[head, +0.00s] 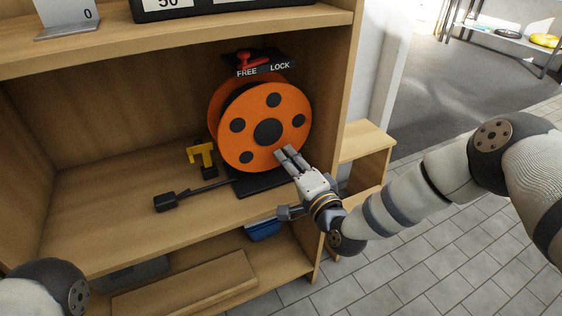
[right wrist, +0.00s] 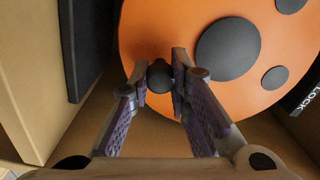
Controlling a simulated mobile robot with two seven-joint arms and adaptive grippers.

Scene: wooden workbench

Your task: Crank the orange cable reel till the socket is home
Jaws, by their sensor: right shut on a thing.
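The orange cable reel (head: 240,139) stands on the cabinet shelf, on a black base (head: 262,180). Its face also fills the upper part of the right wrist view (right wrist: 148,30). My right gripper (head: 287,152) is at the lower right of the reel's face. In the right wrist view its fingers are closed around a dark crank knob (right wrist: 160,76); the head view hides the knob behind the fingers. A black socket (head: 165,201) on a dark cable lies on the shelf, left of the base and apart from it. My left gripper is out of view.
A yellow bracket (head: 201,154) stands left of the reel. Above the reel, a red lever (head: 246,60) sits at the FREE end of a FREE/LOCK plate (head: 262,68). The cabinet's right side wall (head: 336,110) is close to the reel. The shelf's left part is clear.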

